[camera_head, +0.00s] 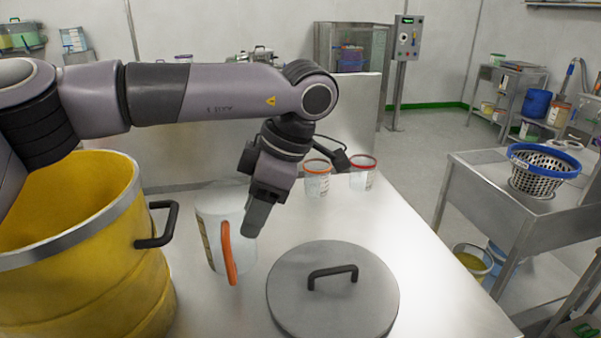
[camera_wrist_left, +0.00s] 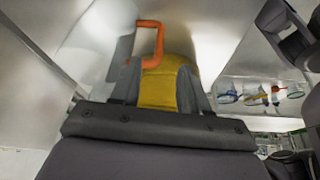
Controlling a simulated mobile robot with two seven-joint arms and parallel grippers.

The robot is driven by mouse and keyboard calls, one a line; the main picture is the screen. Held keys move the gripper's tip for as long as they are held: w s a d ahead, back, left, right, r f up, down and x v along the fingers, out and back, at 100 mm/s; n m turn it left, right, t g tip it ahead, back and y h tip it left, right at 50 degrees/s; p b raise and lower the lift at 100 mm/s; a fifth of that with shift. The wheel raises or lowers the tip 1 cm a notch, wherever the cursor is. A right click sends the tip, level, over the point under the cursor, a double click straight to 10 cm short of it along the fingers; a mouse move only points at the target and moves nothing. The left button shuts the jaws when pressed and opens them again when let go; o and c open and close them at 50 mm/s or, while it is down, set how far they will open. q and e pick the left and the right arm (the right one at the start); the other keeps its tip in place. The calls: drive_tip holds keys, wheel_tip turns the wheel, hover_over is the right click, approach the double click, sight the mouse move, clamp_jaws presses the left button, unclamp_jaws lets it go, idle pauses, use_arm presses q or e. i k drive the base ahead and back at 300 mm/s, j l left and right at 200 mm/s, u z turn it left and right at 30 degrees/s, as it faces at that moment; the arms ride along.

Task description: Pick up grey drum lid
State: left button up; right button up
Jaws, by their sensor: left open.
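The grey drum lid (camera_head: 333,308) lies flat on the steel table in the head view, with its black handle (camera_head: 333,270) on top. My left gripper (camera_head: 257,218) points down, to the left of the lid and above table height, apart from the lid. Its fingers also show in the left wrist view (camera_wrist_left: 158,85), spread with a gap between them and nothing held. The lid cannot be made out in the wrist view. My right gripper is not in view.
A white jug (camera_head: 208,225) with an orange handle stands close beside my left gripper; its handle (camera_wrist_left: 150,23) shows in the wrist view. An open yellow drum (camera_head: 80,290) stands at left. Two clear tubs (camera_head: 317,183) (camera_head: 362,178) stand farther back. Table right of the lid is clear.

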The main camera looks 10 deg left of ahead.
sight(319, 288)
drive_tip(key=k, duration=1)
